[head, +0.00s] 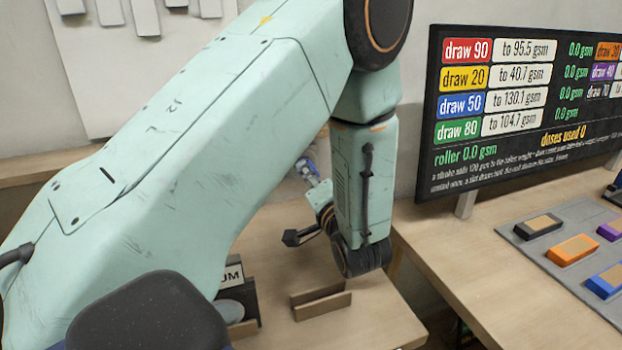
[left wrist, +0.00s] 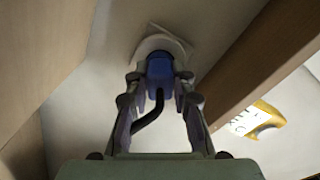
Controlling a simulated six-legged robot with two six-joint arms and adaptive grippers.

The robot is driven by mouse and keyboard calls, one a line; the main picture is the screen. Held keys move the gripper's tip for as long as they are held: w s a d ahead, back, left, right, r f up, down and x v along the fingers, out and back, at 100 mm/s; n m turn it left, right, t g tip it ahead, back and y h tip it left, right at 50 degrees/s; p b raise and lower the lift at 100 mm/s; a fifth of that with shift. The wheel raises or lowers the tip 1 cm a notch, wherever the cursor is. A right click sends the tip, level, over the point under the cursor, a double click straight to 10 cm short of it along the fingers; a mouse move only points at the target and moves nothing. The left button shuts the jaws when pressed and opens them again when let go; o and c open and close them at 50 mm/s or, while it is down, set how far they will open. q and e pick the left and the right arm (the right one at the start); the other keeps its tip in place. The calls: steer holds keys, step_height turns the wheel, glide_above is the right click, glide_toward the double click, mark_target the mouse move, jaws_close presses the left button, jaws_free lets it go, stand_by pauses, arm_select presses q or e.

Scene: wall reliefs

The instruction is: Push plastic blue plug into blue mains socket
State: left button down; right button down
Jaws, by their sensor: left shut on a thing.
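In the left wrist view my left gripper (left wrist: 160,78) is shut on a blue plug (left wrist: 158,72), with a finger on each side of it. A black cord curves down from the plug between the fingers. Just beyond the plug is a pale round fitting (left wrist: 162,43) on a light surface; I cannot tell whether the plug touches it or is in it. No blue socket face shows. In the head view the left gripper (head: 308,170) is small, partly behind my forearm, near the wall above the wooden bench. My right gripper is not in view.
Brown wooden boards flank the gripper in the left wrist view, and a yellow and white object (left wrist: 258,119) lies at right. In the head view a low wooden block (head: 321,304) stands on the bench. A dark board (head: 525,110) and a grey mat (head: 528,232) are at right.

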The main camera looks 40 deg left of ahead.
arm_select(q)
steer(key=shift+w+a, duration=0.25)
steer(key=shift+a, duration=0.25)
steer(key=c, duration=1.1)
jaws_free()
steer(key=shift+o, duration=0.2)
steer(key=shift+d, duration=0.1)
steer(key=v, duration=0.5)
steer(key=shift+d+r, duration=0.1)
steer(key=shift+v, duration=1.1)
